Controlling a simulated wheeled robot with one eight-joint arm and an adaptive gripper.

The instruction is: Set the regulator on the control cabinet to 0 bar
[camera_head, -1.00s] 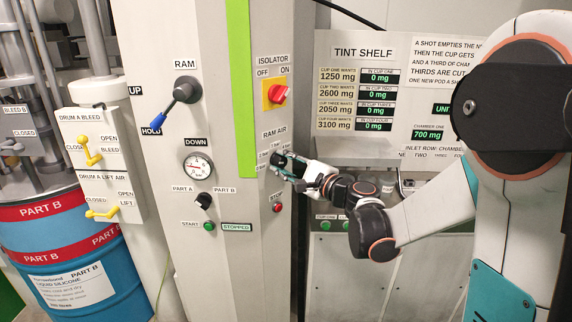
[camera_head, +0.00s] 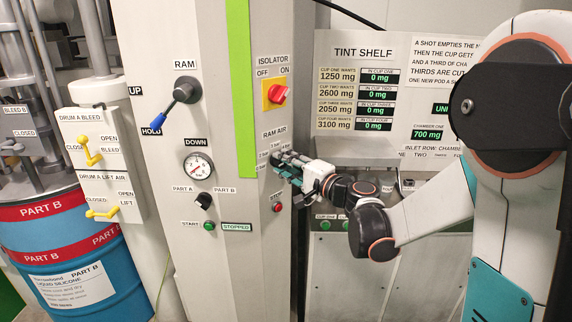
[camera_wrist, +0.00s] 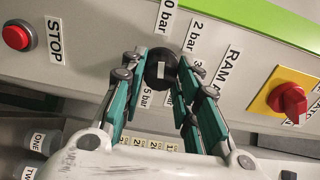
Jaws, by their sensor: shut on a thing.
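The regulator is a round black knob (camera_wrist: 160,66) with a white mark, under the RAM AIR label on the control cabinet (camera_head: 230,270). Labels for 0 bar, 2 bar, 3 and 5 bar surround it in the wrist view. In the head view my gripper (camera_head: 281,163) reaches the cabinet face from the right and hides the knob. The white mark is small, and I cannot tell its exact setting.
The red isolator switch (camera_head: 277,94) is above the regulator and the red STOP button (camera_head: 277,207) below it. A pressure gauge (camera_head: 198,166) is to the left, its reading too small to tell. The tint shelf panel (camera_head: 365,130) stands behind my arm.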

